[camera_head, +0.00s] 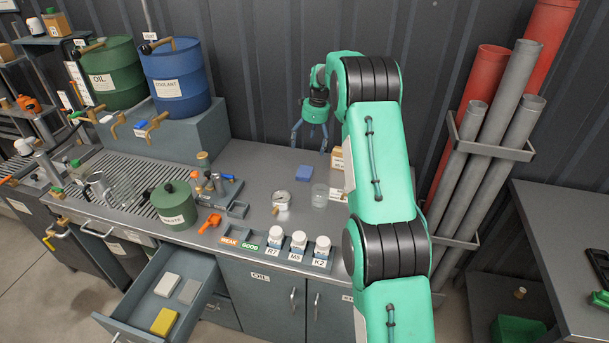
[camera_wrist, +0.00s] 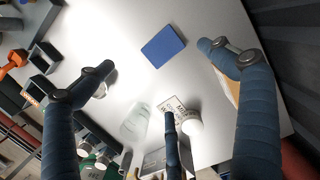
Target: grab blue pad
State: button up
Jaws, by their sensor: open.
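The blue pad (camera_head: 304,173) is a small flat square block lying on the grey counter near the back wall. In the wrist view the blue pad (camera_wrist: 163,46) lies flat near the top, ahead of and between my spread fingers. My gripper (camera_head: 311,137) is open and empty, above the counter and close to the pad, pointing down. In the wrist view my gripper's (camera_wrist: 160,70) blue fingers show at left, right and bottom, apart from the pad. Nothing hides the pad.
White bottles (camera_head: 298,243) line the front edge. A blue coolant drum (camera_head: 176,78) stands at left. An open drawer (camera_head: 165,295) holds pads, one yellow.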

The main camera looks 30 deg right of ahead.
jog(key=shift+w+d+f, duration=0.15)
jog(key=shift+d+f, duration=0.15)
jog(key=shift+f, duration=0.25)
jog(key=shift+f, duration=0.1)
jog(key=b, duration=0.2)
send_over(304, 171)
jog(key=d, duration=0.1)
jog(key=shift+s+f, duration=0.25)
jog(key=shift+f, duration=1.85)
jog(key=shift+s+f, duration=0.2)
jog(key=shift+f, duration=1.85)
jog(key=shift+f, duration=0.1)
jog(key=shift+w+a+f+b, duration=0.1)
jog(key=shift+f+b, duration=0.15)
jog(key=shift+f, duration=0.6)
jog(key=shift+w+a+f+b, duration=0.1)
jog(key=shift+a+f+b, duration=0.1)
jog(key=shift+f, duration=0.6)
jog(key=shift+w+a+f+b, duration=0.1)
jog(key=shift+f+b, duration=0.15)
jog(key=shift+f, duration=0.6)
jog(key=shift+c, duration=0.5)
jog(key=c, duration=1.2)
